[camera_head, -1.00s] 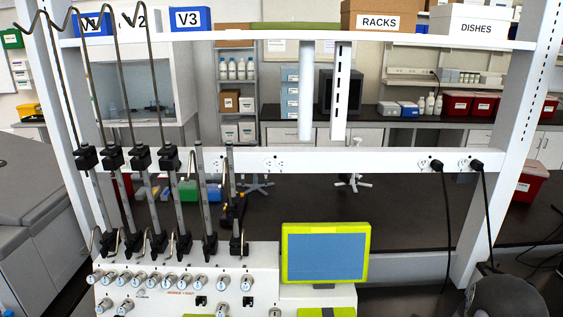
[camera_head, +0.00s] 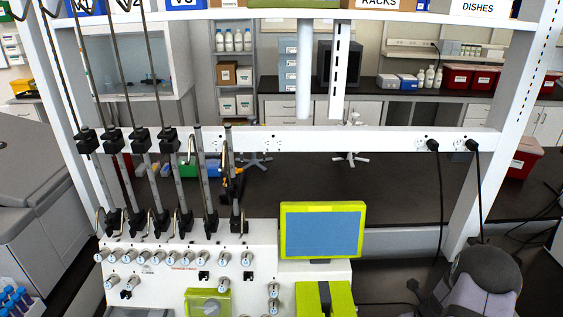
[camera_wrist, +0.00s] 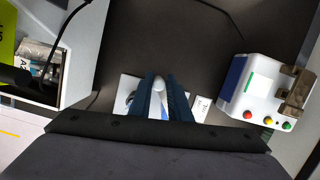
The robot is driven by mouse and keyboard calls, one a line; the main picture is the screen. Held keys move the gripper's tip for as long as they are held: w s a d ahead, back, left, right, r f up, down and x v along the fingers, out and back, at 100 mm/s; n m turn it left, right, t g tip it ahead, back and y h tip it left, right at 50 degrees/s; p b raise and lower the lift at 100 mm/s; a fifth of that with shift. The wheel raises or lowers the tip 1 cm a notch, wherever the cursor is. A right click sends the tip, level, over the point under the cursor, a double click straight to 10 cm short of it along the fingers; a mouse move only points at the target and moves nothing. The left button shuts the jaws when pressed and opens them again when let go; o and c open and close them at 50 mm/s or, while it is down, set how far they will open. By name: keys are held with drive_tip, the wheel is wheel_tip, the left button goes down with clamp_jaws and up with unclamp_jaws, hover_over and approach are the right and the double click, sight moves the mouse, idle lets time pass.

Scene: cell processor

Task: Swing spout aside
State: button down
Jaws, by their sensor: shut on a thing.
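My gripper (camera_wrist: 161,88) shows in the wrist view, its two dark blue fingers close together. It is shut on a white, rounded, upright piece (camera_wrist: 160,84), which looks like the spout. The fingers hide most of this piece. Below it is a white base (camera_wrist: 128,88) with a blue area and a curved metal part at its left, on a dark surface. In the head view I cannot make out the fingers or the spout.
In the wrist view, a white device (camera_wrist: 245,97) with red, yellow and green buttons stands to the right. An open white box (camera_wrist: 72,68) with packets is at the left. In the head view, a cell processor (camera_head: 170,265) with a yellow-green framed screen (camera_head: 322,230) stands in front.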

drive_tip(key=shift+s+a+f, duration=0.1)
drive_tip(key=shift+s+f, duration=0.15)
drive_tip(key=shift+w+d+m+h, duration=0.2)
drive_tip(key=shift+w+d+m, duration=0.15)
drive_tip(key=shift+d+m, duration=0.4)
drive_tip(key=shift+w+d+m+h, duration=0.2)
drive_tip(key=shift+w+d+m, duration=0.25)
drive_tip(key=shift+m, duration=0.5)
drive_tip(key=shift+s+d, duration=0.1)
drive_tip(key=c, duration=1.7)
unclamp_jaws()
drive_tip(key=shift+d+r, duration=0.1)
drive_tip(key=shift+r, duration=0.05)
drive_tip(key=shift+w+r, duration=0.15)
drive_tip(key=shift+r, duration=1.4)
drive_tip(key=shift+w+r, duration=0.1)
drive_tip(key=shift+r, duration=1.45)
